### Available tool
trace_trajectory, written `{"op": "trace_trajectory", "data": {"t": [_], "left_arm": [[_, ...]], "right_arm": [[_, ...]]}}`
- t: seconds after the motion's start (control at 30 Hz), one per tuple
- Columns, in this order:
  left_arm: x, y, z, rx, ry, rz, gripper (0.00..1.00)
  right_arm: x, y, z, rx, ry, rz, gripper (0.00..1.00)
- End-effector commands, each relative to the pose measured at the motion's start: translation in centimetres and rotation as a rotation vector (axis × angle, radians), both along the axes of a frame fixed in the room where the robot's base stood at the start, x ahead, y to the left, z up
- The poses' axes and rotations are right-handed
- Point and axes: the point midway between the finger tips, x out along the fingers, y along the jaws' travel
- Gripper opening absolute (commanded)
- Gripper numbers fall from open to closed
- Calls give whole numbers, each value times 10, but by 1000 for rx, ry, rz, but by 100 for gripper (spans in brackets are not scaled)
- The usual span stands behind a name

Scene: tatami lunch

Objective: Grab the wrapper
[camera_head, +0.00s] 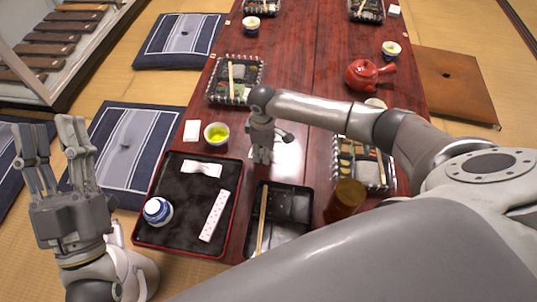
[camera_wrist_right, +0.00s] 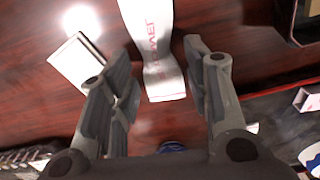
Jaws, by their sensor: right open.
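A white wrapper with red lettering (camera_wrist_right: 155,45) lies flat on the dark red table. In the right wrist view, its near end is between the spread fingers of my right gripper (camera_wrist_right: 158,58), with no finger visibly closed on it. In the head view, my right gripper (camera_head: 262,152) hangs low over the table, and a white paper (camera_head: 288,160) shows just right of it, partly hidden by the arm. My left gripper (camera_head: 58,152) points up at the left, its fingers apart and empty, away from the table.
A red-rimmed black tray (camera_head: 160,238) holds a blue-and-white cup (camera_head: 157,211), a pink-patterned strip (camera_head: 214,216) and a white folded item (camera_head: 202,168). A cup of green tea (camera_head: 217,133) stands left of my right gripper. A smaller black tray (camera_head: 290,206) and amber glass (camera_head: 347,200) are nearby.

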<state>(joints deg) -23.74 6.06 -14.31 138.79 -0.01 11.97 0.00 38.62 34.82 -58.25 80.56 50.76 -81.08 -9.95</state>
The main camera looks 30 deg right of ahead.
Motion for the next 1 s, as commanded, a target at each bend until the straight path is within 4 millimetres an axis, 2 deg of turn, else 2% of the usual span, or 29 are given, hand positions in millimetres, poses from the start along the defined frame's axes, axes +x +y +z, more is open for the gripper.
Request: {"op": "trace_trajectory", "data": {"t": [0.07, 0.33, 0.83, 1.0], "left_arm": [[0, 0, 0, 0, 1, 0, 40], [0, 0, 0, 1, 2, 0, 40], [1, 0, -1, 3, 12, 1, 40], [9, -1, -11, 21, 80, 4, 40]], "right_arm": [[0, 0, 0, 0, 0, 0, 45], [0, 0, 0, 0, 0, 0, 13], [0, 0, 2, 0, 0, 0, 12], [0, 0, 6, 0, 0, 0, 12]]}}
